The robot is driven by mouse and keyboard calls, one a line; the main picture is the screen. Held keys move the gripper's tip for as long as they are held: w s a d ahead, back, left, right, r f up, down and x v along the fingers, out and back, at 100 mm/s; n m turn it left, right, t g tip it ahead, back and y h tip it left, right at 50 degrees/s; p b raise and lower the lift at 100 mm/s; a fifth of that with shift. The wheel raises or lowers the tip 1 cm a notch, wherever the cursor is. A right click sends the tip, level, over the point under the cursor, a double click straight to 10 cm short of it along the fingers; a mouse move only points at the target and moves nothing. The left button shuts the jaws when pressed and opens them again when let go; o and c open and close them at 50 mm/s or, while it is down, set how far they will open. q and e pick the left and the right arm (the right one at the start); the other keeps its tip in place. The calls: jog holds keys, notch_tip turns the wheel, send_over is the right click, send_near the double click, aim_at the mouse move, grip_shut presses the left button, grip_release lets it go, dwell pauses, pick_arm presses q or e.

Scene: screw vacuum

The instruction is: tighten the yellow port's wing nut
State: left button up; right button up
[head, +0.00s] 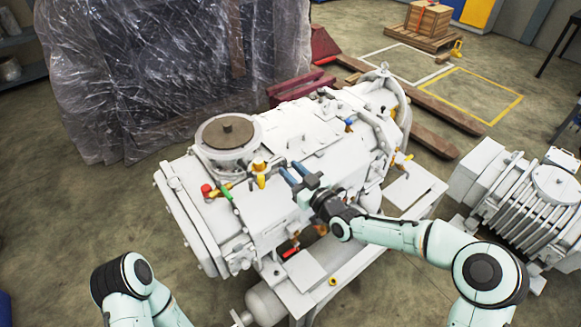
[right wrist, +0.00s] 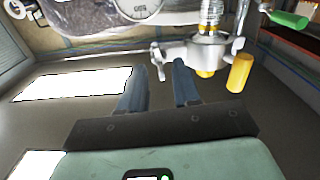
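The yellow port (head: 260,180) stands on top of the white pump, with a pale top, just left of my right gripper (head: 290,168). In the right wrist view, a silver fitting (right wrist: 208,52) with yellow parts and a yellow cylinder (right wrist: 240,72) sits just right of the fingertips. Small metal arms stick out from it; I cannot tell for sure which is the wing nut. My left gripper is out of view.
The white pump (head: 320,136) fills the middle, with a round flange (head: 228,135) at its left. A green handle (head: 226,192) and a red knob (head: 206,189) are left of the port. A ribbed motor (head: 535,200) stands at right. A plastic-wrapped crate (head: 170,70) is behind.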

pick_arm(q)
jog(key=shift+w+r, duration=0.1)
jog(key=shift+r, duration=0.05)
pick_arm(e)
jog(key=shift+w+a, duration=0.25)
jog(key=shift+w, duration=0.15)
grip_shut()
